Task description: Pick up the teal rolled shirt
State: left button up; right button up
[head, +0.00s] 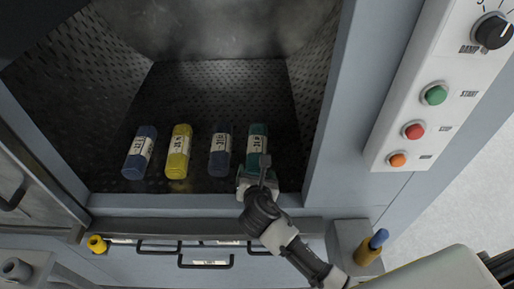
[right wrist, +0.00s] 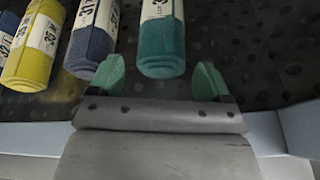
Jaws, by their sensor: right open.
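The teal rolled shirt (head: 256,147) lies on the perforated chamber floor, the rightmost of the rolls, with a white printed label around it. In the right wrist view the teal roll (right wrist: 161,58) is upper centre, its near end facing the gripper. My right gripper (head: 257,172) is at the near end of the teal roll and partly hides it. In the right wrist view the gripper (right wrist: 160,80) is open, its green fingertips on either side of the roll's near end. Nothing is held. My left gripper is not in view.
A dark blue roll (head: 221,160), a yellow roll (head: 179,160) and another dark blue roll (head: 136,165) lie to the left of the teal one. The chamber's front sill (head: 170,200) runs below. A control panel (head: 425,80) with buttons is at the right.

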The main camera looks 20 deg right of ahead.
aim_at(257, 165)
jog(key=x, duration=0.1)
jog(key=p+x, duration=0.1)
jog(key=x, duration=0.2)
jog(key=shift+w+d, duration=0.2)
jog(key=shift+d, duration=0.1)
jog(key=shift+w+f, duration=0.25)
jog(key=shift+w, duration=0.25)
jog(key=shift+d, duration=0.1)
jog(key=c, duration=0.8)
